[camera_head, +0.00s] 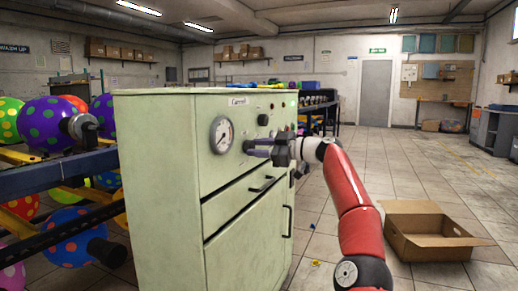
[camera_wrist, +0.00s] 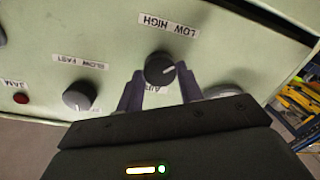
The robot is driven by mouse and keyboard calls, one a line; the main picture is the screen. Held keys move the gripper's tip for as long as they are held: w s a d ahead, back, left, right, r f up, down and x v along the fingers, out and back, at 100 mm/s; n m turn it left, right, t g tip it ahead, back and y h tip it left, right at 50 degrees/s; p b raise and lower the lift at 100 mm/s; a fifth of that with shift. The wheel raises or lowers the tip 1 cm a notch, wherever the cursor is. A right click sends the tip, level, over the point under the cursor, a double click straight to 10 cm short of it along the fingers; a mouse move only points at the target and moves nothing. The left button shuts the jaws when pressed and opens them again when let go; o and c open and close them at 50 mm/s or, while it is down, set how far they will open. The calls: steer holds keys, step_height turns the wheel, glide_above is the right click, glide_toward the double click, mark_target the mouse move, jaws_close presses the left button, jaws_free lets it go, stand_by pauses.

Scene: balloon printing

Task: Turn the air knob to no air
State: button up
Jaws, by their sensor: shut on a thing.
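In the wrist view a round dark knob (camera_wrist: 160,68) with a light pointer line sits on the pale green panel, beside a "LOW HIGH" label (camera_wrist: 168,25). A second label under it is partly hidden, so I cannot tell whether it names the air. My gripper (camera_wrist: 159,72) has one purple finger on each side of this knob and is shut on it. In the head view my gripper (camera_head: 258,147) is at the front of the pale green cabinet (camera_head: 160,190), right of the pressure gauge (camera_head: 222,135); the held knob is hidden there.
A second knob (camera_wrist: 76,98) with a "SLOW FAST" label and a red button (camera_wrist: 21,98) are left of the held knob. Cabinet handles (camera_head: 288,220) stick out below my gripper. An open cardboard box (camera_head: 425,245) stands on the floor at right. Dotted balloons (camera_head: 50,122) are at left.

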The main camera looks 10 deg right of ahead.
steer(key=o, duration=1)
steer(key=shift+d, duration=0.1)
steer(key=b+v, duration=0.2)
steer(key=v, duration=0.5)
steer(key=shift+s+d, duration=0.2)
